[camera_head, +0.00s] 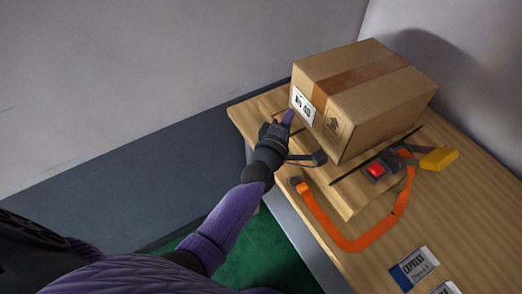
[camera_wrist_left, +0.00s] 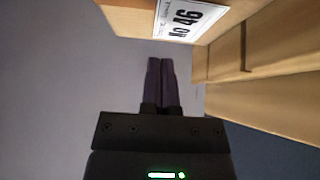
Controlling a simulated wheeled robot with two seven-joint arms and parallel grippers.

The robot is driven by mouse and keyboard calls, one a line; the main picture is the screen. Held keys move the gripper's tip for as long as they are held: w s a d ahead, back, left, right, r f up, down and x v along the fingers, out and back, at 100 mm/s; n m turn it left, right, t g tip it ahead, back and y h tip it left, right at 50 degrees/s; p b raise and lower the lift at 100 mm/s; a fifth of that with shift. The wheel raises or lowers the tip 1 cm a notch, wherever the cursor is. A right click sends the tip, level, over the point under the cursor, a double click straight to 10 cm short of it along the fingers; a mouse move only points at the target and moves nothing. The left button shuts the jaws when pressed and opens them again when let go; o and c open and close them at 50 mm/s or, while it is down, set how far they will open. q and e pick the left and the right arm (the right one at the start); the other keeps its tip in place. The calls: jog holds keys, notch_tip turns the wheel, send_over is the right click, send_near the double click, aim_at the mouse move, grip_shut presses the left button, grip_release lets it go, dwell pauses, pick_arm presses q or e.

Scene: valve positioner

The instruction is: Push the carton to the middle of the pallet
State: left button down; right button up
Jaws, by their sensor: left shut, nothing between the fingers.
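A brown cardboard carton (camera_head: 385,99) with a darker tape strip and a white label sits on the wooden pallet (camera_head: 342,194), towards its far side in the head view. The carton also shows at the top of the left wrist view (camera_wrist_left: 128,16), with its label reading "No 46". My left gripper (camera_head: 289,117) is shut and empty, its purple fingertips close to the carton's left face by the label. In the left wrist view the shut fingers (camera_wrist_left: 161,64) point towards the carton's underside edge; I cannot tell if they touch. My right gripper is not in view.
The pallet rests on a wooden table (camera_head: 447,222). A blue and white express card (camera_head: 413,268) lies near the front. A grey wall stands behind.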

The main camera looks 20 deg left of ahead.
pick_arm(q)
jog(key=s+p, duration=0.2)
jog(key=s, duration=0.8)
jog(key=s+f+m+g+h+b, duration=0.15)
jog(key=s+f+m+g, duration=0.3)
jog(key=f, duration=0.75)
jog(key=s+f+m+g+y+b, duration=0.1)
jog(key=s+f+m+g+b, duration=0.4)
jog(key=f, duration=0.7)
jog(key=s+a+f+m+g, duration=0.2)
jog(key=s+f+m, duration=0.1)
jog(key=s, duration=0.5)
jog(key=s+a+f+m+g+y, duration=0.1)
jog(key=s+a+f+m+g, duration=0.2)
jog(key=s+f, duration=0.3)
jog(key=s+a+f+m+g, duration=0.2)
jog(key=s+f+m+g, duration=0.1)
jog(key=s, duration=0.8)
notch_tip(320, 180, down, 2)
jog(key=shift+s+a+f+m+y, duration=0.15)
jog(key=shift+a+f+m+y, duration=0.15)
jog(key=shift+m, duration=0.55)
